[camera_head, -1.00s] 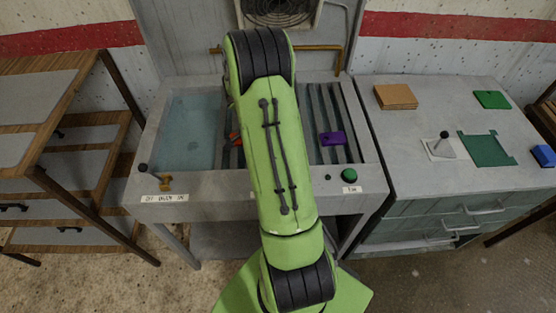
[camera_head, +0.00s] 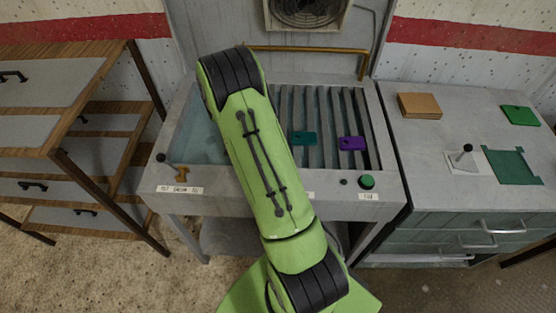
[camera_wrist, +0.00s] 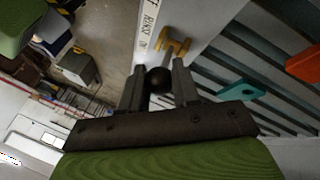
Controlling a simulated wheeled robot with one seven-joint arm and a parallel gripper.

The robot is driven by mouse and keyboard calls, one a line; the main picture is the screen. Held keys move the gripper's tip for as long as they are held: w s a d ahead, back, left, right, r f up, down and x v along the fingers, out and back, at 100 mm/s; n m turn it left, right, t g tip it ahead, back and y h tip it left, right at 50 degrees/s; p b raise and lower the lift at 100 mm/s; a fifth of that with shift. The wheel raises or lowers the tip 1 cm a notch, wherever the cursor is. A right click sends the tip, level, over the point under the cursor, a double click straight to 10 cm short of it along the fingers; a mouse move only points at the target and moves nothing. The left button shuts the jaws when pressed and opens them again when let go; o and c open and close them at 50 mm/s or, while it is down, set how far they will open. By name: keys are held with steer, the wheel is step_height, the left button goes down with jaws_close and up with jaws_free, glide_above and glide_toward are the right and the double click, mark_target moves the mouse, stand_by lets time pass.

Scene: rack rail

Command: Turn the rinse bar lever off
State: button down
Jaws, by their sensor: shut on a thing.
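In the wrist view, a round black knob (camera_wrist: 158,80) sits between the two fingers of my gripper (camera_wrist: 159,88), which is shut on it. A brass fitting (camera_wrist: 172,45) shows just beyond the knob, beside a white label (camera_wrist: 147,30) that appears to read RINSE, so this looks like the rinse bar lever. The lever's arm is mostly hidden by the knob and fingers. In the head view, my arm covers this lever and my gripper; only a sliver of its label (camera_head: 309,195) shows.
A similar black-knobbed lever (camera_head: 161,158) with brass fitting stands at the basin's left front. A teal piece (camera_head: 303,138) and a purple piece (camera_head: 352,143) lie on the slats. A green button (camera_head: 367,181) is at right. An orange piece (camera_wrist: 303,65) shows in the wrist view.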

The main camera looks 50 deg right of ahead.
steer(key=shift+w, duration=0.1)
steer(key=c, duration=0.9)
jaws_free()
steer(key=shift+o, duration=0.2)
steer(key=p+v, duration=0.3)
steer(key=v, duration=1.2)
steer(key=shift+r, duration=0.35)
steer(key=shift+w+a, duration=0.1)
steer(key=shift+w, duration=0.05)
